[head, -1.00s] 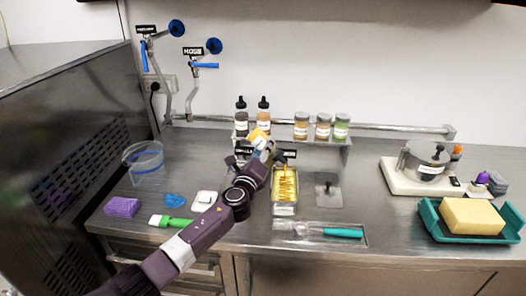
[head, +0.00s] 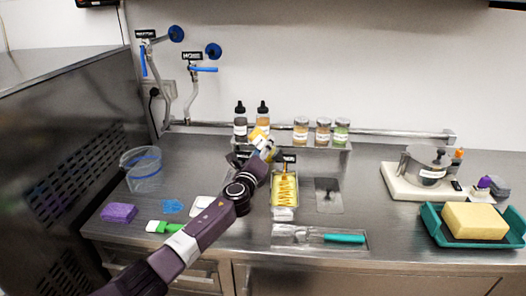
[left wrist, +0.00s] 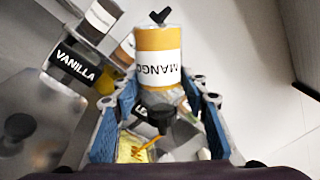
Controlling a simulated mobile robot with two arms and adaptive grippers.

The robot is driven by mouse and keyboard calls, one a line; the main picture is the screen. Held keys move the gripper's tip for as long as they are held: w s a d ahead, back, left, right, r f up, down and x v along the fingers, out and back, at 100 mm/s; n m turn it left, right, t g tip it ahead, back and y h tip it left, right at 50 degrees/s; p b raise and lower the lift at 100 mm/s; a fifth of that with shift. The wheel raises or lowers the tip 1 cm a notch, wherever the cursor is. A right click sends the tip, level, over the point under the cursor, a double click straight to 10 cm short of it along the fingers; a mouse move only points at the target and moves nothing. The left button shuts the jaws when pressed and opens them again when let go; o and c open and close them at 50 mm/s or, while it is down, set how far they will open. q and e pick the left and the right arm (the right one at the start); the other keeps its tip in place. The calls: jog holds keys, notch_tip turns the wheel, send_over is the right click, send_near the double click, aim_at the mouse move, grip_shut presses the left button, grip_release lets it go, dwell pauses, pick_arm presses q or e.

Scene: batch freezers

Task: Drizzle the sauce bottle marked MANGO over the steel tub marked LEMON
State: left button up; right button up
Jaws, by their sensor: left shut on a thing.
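My left gripper (head: 264,146) is shut on the mango sauce bottle (head: 261,134). In the left wrist view the mango bottle (left wrist: 158,45) sits between the blue finger pads, its MANGO label upside down and its black nozzle pointing down. A thin orange strand shows below the nozzle. The lemon tub (head: 284,213) is a steel tub with yellow contents and orange lines across them, just right of and below the gripper. The lemon tub also shows in the left wrist view (left wrist: 130,150), its label mostly hidden behind the bottle. My right gripper is not in view.
Two sauce bottles (head: 263,122) and several jars (head: 323,132) stand on the back shelf. A vanilla sign (left wrist: 75,62) is left of the bottle. A lidded steel tub (head: 329,197) is at right. A tray with a teal-handled tool (head: 344,238) lies in front.

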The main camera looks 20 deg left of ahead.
pick_arm(q)
jog(key=shift+r, duration=0.1)
dwell(0.3)
jog(key=shift+n+b, duration=0.3)
jog(key=shift+n, duration=1.8)
jog(key=r+n+p, duration=0.1)
jog(key=r+n, duration=0.1)
jog(key=n, duration=0.1)
jog(key=shift+p, duration=0.3)
jog(key=shift+r+n, duration=0.25)
jog(key=shift+n, duration=0.55)
jog(key=shift+p, duration=0.3)
